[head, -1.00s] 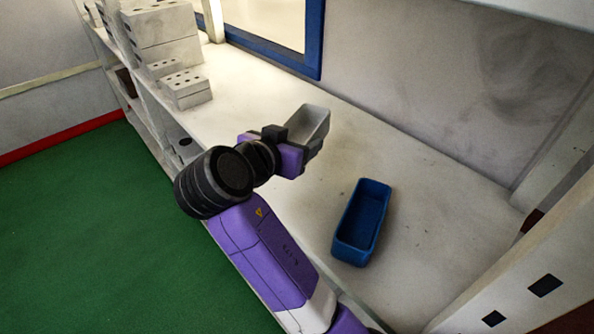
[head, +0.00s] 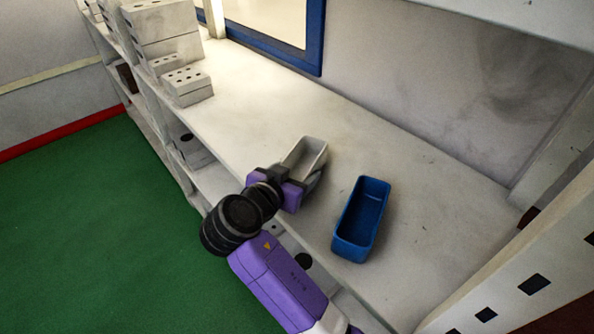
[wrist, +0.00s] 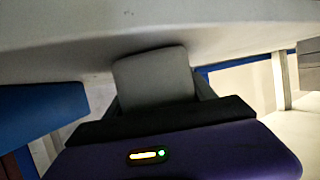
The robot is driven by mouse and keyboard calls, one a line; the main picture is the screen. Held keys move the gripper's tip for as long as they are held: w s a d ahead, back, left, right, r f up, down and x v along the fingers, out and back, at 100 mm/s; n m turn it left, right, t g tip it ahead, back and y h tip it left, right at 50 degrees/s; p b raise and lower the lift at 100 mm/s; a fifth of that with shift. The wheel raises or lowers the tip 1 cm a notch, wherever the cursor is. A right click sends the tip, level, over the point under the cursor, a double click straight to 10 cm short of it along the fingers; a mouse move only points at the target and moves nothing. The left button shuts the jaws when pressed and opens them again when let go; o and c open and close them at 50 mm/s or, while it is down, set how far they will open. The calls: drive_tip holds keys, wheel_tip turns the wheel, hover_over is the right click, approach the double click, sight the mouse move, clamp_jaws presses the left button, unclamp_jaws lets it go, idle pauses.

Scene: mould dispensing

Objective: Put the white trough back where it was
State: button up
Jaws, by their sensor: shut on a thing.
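The white trough (head: 306,156) is in my gripper (head: 290,178), over the white shelf top, to the left of the blue trough in the head view. My gripper is shut on its near end. The trough looks nearly level, with its open side up. Whether it touches the shelf or hangs just above it, I cannot tell. In the wrist view the trough's pale underside or wall (wrist: 160,35) fills the top of the picture, close to the gripper's grey finger (wrist: 152,78). The fingertips are largely hidden.
The blue trough (head: 362,220) stands on the shelf top (head: 400,160) just right of the white trough. White boxes with holes (head: 187,85) stand at the far left end. A wall is behind, and a white upright is at the right. The shelf between has free room.

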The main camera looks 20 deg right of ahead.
drive_tip(key=shift+f, duration=0.15)
drive_tip(key=o, duration=1.4)
drive_tip(key=shift+o, duration=0.2)
drive_tip(key=shift+r, duration=0.2)
drive_tip(key=b+v, duration=0.2)
drive_tip(key=v, duration=1)
drive_tip(key=shift+s, duration=0.1)
